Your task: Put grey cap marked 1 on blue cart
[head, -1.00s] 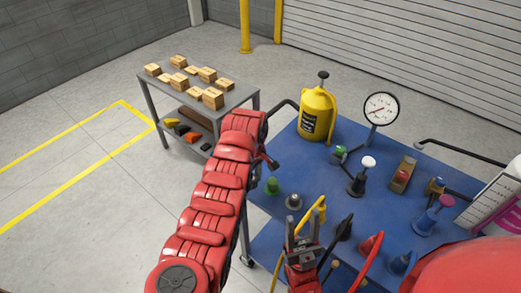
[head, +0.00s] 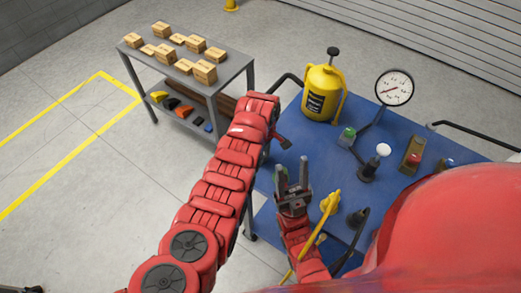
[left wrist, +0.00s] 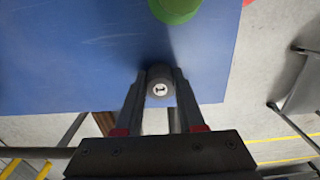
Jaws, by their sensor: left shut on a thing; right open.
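The grey cap (left wrist: 159,86), with a white disc marked 1 on top, is between the fingertips of my left gripper (left wrist: 160,94), which is shut on it. Behind it is the blue cart (left wrist: 70,55); I cannot tell whether the cap touches it. The cap lies close to a cart edge in this view. In the head view my left arm hides most of its gripper, and I cannot make out the cap. The blue cart top (head: 330,165) shows there. My right gripper (head: 293,172) is open and empty, fingers pointing up, over the cart.
A green round piece (left wrist: 176,9) lies close to the cap. A shelf with boxes (head: 205,71) stands to the left.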

